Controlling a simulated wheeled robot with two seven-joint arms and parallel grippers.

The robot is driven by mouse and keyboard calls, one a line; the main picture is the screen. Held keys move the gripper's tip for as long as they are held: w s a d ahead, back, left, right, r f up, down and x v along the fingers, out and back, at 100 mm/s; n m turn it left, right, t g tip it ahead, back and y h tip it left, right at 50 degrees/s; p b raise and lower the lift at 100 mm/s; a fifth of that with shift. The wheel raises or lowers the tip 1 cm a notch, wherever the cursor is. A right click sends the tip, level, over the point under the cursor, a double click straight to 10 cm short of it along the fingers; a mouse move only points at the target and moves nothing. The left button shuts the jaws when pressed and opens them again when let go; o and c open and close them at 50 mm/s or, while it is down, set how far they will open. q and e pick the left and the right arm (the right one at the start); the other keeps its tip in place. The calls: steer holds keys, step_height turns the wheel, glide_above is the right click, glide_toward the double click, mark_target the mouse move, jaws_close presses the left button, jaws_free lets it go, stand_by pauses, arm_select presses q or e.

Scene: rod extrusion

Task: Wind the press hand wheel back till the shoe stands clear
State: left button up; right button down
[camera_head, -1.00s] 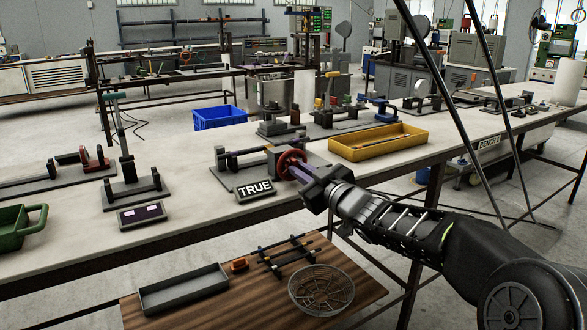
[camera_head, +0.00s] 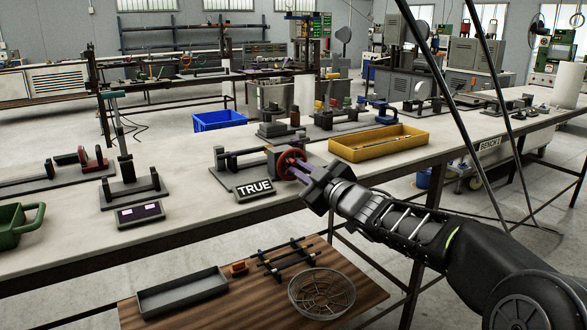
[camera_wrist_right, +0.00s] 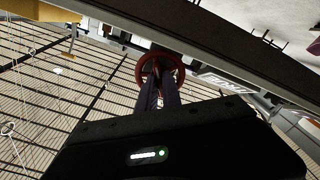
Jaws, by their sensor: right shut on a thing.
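My right gripper (camera_head: 294,170) reaches in from the lower right and is shut on the hand wheel. In the right wrist view the red wheel rim (camera_wrist_right: 181,75) shows around the two dark fingers (camera_wrist_right: 159,82); the exact spot they grip is hard to make out. The shoe cannot be clearly told apart from the fixture. My left gripper is not in view.
The "TRUE" plate (camera_head: 254,188) stands just left of the gripper. A yellow tray (camera_head: 381,153) lies to the right behind it. Another fixture (camera_head: 130,185) stands to the left. A lower wooden table (camera_head: 215,315) holds a grey tray (camera_head: 182,294) and a wire basket (camera_head: 322,294).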

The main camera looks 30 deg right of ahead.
steer(key=shift+n, duration=0.6)
steer(key=shift+n+b, duration=0.7)
steer(key=shift+b, duration=0.05)
steer(key=shift+n, duration=0.3)
steer(key=shift+n+b, duration=0.4)
steer(key=shift+b, duration=0.05)
steer(key=shift+n, duration=0.6)
